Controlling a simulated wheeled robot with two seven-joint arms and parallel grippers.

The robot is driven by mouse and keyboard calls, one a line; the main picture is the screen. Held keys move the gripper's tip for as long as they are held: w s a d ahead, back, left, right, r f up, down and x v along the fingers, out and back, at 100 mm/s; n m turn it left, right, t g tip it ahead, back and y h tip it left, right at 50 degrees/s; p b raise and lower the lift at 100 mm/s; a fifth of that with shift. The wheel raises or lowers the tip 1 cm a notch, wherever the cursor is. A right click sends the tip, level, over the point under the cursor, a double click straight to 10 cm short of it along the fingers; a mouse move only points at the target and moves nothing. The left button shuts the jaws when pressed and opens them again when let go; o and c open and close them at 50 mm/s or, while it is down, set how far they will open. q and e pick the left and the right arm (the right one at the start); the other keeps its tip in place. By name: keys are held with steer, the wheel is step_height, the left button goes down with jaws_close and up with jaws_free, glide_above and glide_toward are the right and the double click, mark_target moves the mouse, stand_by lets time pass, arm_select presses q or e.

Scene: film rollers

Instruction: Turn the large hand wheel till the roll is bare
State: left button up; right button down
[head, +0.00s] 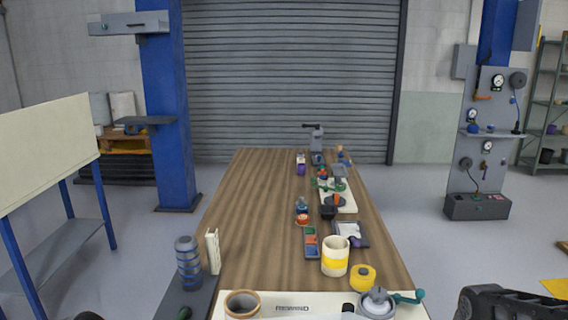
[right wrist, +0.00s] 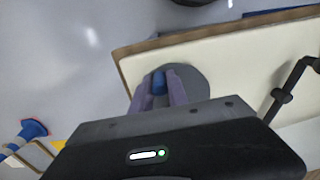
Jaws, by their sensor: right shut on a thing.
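In the right wrist view a grey round disc (right wrist: 196,78), which looks like the large hand wheel, sits by the corner of a cream board (right wrist: 235,52). A blue knob (right wrist: 159,82) stands in front of the disc. My right gripper (right wrist: 160,84) is shut on the blue knob, one finger on each side. In the head view the board marked REWIND (head: 305,299) is cut off by the bottom edge. A brown-rimmed cylinder (head: 242,304) is at its left; I cannot tell whether film is on it. My left gripper is not in view.
A grey part (head: 376,303) with a green crank (head: 409,298) is at the board's right.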

steer(key=shift+w+d, duration=0.25)
steer(key=shift+d, duration=0.35)
steer(key=shift+w+d+r, duration=0.1)
steer(key=shift+w+d, duration=0.25)
steer(key=c, duration=1.5)
jaws_free()
steer(key=shift+d, duration=0.1)
steer(key=o, duration=1.1)
step_height(320, 180, up, 7)
steer(key=p, duration=0.5)
